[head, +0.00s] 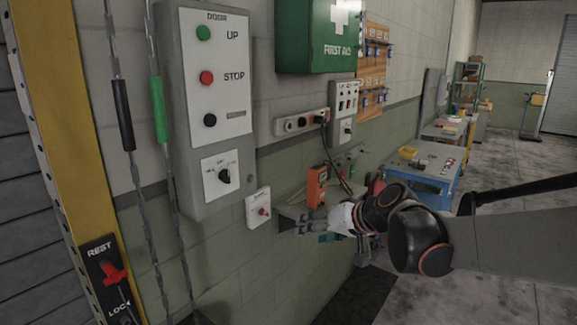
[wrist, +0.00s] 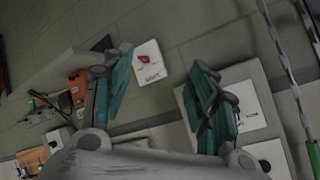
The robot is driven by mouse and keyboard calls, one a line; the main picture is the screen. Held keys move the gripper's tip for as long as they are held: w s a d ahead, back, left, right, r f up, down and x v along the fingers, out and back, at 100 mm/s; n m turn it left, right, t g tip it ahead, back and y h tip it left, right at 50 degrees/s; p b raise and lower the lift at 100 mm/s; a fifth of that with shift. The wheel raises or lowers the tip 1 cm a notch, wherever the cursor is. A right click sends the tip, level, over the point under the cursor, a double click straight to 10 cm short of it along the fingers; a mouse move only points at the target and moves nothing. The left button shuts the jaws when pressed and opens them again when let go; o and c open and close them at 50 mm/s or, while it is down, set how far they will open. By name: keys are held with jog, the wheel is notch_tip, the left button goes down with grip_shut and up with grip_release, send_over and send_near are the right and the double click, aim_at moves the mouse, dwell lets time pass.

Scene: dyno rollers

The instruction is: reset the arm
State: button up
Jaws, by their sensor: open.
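My gripper (head: 290,226) is in front of the wall in the head view, just right of and below a small white switch box with a red knob (head: 258,208). In the wrist view my gripper (wrist: 160,95) has its two teal-padded fingers spread wide apart, with nothing between them. The white switch box also shows in the wrist view (wrist: 150,74), beyond the fingers and apart from them. My arm reaches in from the right in the head view, bent at the dark wrist joints.
A grey door control box (head: 215,145) hangs on the wall, with chains at its left. An orange device (head: 316,187) is behind my gripper, near a socket strip (head: 300,122). A green first aid box (head: 315,35) hangs above. A blue workbench (head: 432,175) stands farther back. Open floor lies right.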

jog(key=s+d+f+h, duration=0.1)
jog(key=s+d, duration=0.3)
jog(key=s, duration=0.5)
jog(key=s+d+f+m+h, duration=0.1)
jog(key=s+d+h, duration=0.3)
jog(key=s, duration=0.5)
jog(key=s+d+f+h, duration=0.2)
jog(key=s+d, duration=0.3)
jog(key=s, duration=0.5)
jog(key=shift+d+f+g+h, duration=0.15)
jog(key=shift+f+g+h, duration=0.15)
jog(key=shift+f+g, duration=0.15)
